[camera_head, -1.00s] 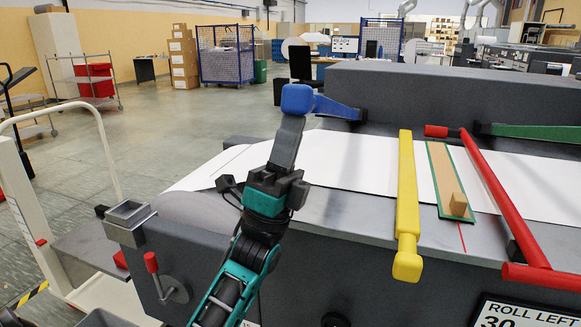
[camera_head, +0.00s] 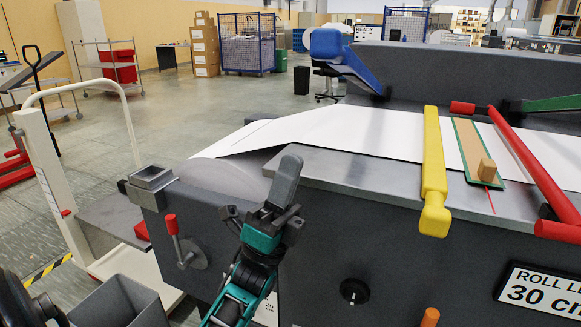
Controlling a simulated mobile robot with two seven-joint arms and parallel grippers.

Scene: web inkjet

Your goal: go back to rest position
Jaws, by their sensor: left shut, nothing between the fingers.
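My left gripper (camera_head: 287,178) shows in front of the grey machine, its teal wrist low and its dark fingers pointing up. The fingers are together with nothing between them. It is apart from the blue lever (camera_head: 345,62), which stands raised behind it at the back of the machine. My right gripper is not in view; a dark rounded shape at the lower left corner cannot be told for certain.
A white paper web (camera_head: 345,130) runs over the machine (camera_head: 330,225). A red-knobbed crank (camera_head: 172,225) and grey bin (camera_head: 120,305) are at left. Open floor lies beyond.

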